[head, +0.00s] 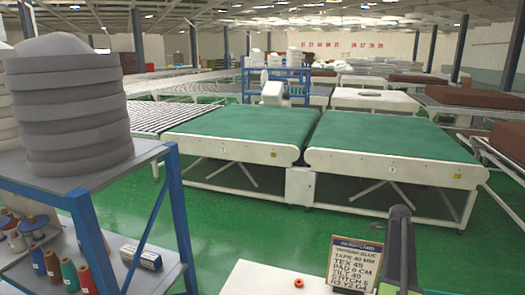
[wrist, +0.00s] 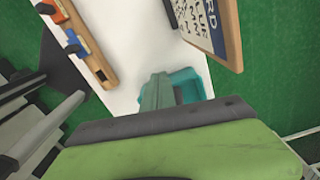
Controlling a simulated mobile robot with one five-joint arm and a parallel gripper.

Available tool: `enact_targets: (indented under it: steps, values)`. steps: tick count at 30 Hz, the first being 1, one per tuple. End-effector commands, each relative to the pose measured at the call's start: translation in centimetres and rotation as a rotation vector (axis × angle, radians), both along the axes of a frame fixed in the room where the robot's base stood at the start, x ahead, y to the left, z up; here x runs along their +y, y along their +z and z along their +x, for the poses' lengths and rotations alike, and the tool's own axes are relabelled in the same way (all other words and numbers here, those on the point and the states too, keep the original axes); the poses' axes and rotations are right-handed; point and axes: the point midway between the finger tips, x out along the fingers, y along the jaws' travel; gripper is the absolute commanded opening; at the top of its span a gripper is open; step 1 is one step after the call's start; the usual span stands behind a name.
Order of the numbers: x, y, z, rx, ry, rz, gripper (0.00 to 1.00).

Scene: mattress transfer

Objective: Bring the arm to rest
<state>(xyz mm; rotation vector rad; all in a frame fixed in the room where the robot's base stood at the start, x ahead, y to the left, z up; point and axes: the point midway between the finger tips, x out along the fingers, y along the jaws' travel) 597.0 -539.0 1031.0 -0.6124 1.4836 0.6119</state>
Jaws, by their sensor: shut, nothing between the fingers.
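My gripper (wrist: 158,84) shows in the wrist view as narrow grey-green fingers past a dark bar and a light green body. The fingers are closed together with nothing seen between them. They point over a white tabletop (wrist: 130,60), in front of a teal piece (wrist: 187,84) that they partly hide. I cannot tell how far above it they are. In the head view a dark grey part of my arm stands upright at the lower right, and the gripper cannot be made out there.
A lettered sign board (head: 355,264) stands on the white table (head: 255,278) beside my arm, with a small orange ring (head: 299,282). A wooden holder (wrist: 88,50) lies left. A blue-framed shelf (head: 180,215) stands left. Two green-topped conveyors (head: 240,130) stand beyond the open floor.

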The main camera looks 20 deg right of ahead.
Motion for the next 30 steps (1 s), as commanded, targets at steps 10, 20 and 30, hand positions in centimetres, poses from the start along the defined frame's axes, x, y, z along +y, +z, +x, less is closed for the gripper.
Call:
enact_targets:
  steps: [10, 20, 30]
  values:
    - [24.5, -4.1, 8.9, 0.000, 0.425, 0.000, 0.00]
    - [49.1, -7.6, 4.6, 0.001, 1.294, 0.001, 0.00]
    - [53.6, -7.8, -2.6, 0.001, 2.185, 0.001, 0.00]
